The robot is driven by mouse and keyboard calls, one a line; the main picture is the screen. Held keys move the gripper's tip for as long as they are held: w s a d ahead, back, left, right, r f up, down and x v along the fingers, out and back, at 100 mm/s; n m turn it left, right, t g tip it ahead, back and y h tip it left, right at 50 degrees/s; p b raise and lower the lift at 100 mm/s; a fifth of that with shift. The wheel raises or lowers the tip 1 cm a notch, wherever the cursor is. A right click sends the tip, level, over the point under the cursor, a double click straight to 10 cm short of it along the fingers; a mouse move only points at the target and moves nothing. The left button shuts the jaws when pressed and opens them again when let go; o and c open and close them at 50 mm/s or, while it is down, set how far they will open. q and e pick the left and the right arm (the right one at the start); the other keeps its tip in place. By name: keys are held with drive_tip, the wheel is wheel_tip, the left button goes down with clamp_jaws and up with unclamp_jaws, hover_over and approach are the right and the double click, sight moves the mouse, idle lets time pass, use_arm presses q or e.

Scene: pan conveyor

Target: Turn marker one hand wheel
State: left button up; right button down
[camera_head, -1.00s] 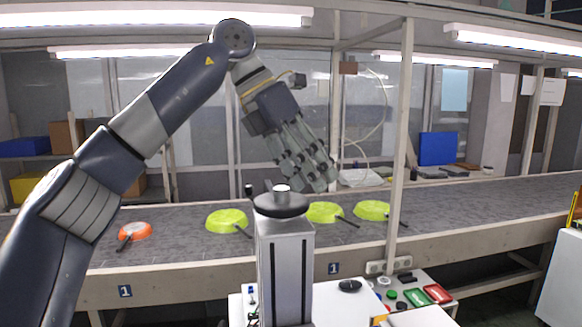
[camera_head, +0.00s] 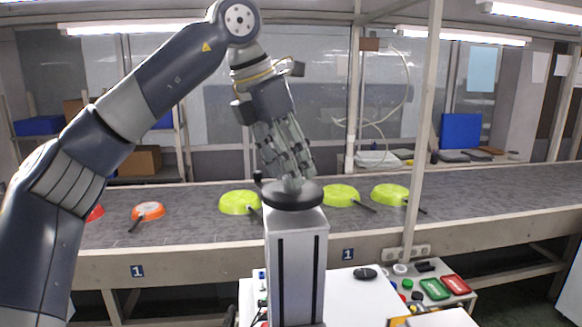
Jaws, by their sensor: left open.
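The black hand wheel (camera_head: 293,198) lies flat on top of a grey upright post (camera_head: 297,265) in front of the conveyor. A small dark crank knob (camera_head: 258,177) stands at its left rim. My left gripper (camera_head: 292,178) points down just above the wheel's centre, fingers apart. The fingertips are around or right above the central hub, which they partly hide; I cannot tell whether they touch it. Blue labels with the number 1 are on the conveyor front, at the left (camera_head: 137,271) and right of the post (camera_head: 347,254). My right gripper is not in view.
Green pans (camera_head: 240,203), an orange pan (camera_head: 148,211) and a red one (camera_head: 96,213) lie on the conveyor belt (camera_head: 500,200). A light upright pole (camera_head: 424,120) stands right of the wheel. A control panel with green and red buttons (camera_head: 455,284) is at lower right.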

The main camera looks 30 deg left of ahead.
use_arm(q)
drive_tip(key=shift+d+f, duration=0.25)
drive_tip(key=shift+f, duration=0.3)
drive_tip(key=shift+w, duration=0.1)
drive_tip(key=c, duration=1.1)
drive_tip(key=shift+o, duration=0.2)
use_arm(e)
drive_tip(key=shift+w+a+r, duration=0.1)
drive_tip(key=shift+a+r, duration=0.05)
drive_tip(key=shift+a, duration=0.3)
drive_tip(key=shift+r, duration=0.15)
